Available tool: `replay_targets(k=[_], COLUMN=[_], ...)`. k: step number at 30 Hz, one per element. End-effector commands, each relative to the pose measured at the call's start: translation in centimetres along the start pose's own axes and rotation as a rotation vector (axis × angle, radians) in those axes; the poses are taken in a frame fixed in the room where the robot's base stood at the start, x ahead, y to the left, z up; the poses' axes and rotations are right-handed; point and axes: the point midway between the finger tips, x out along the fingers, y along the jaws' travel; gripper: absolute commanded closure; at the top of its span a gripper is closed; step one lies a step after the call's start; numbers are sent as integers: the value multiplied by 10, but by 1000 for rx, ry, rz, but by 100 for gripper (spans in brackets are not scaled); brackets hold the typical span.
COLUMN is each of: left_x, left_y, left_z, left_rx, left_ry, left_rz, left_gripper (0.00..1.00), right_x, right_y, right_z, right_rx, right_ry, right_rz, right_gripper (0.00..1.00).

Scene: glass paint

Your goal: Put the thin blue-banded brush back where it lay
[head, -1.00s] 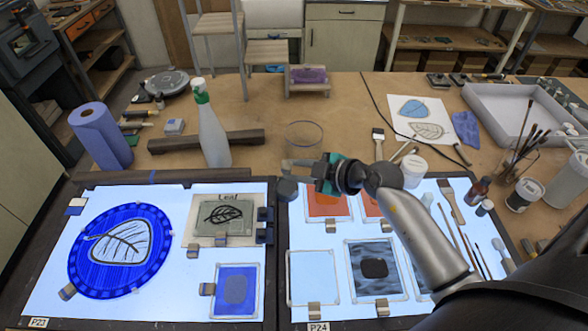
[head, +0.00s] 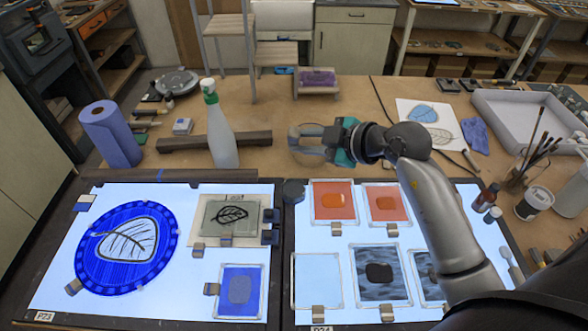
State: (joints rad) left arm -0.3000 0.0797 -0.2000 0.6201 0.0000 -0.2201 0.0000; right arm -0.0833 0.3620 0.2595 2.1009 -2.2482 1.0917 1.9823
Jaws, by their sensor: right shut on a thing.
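My right gripper (head: 308,145) is over the brown worktop behind the light panels, its fingers pointing left. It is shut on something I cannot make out. The thin blue-banded brush cannot be told apart in this view. The right light panel (head: 345,245) carries small framed glass samples. My left gripper is not in view.
A jar of brushes (head: 515,180), small bottles and a white tray (head: 520,115) are at the right. The left panel holds a round blue glass piece (head: 90,270).

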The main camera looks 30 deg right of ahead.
Motion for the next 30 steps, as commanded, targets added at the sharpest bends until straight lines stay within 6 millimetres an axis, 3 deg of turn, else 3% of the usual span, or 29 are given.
replay_targets(k=[13,21,30], left_x=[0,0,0], left_y=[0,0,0], left_z=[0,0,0], left_rx=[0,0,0], left_ry=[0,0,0], left_rz=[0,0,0], left_gripper=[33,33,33], right_x=[-4,-4,-4], right_y=[5,6,5], right_z=[-5,-5,-5], right_rx=[-31,-485,-721], right_ry=[-12,-180,-270], right_rz=[-7,-150,-226], right_gripper=[100,100,100])
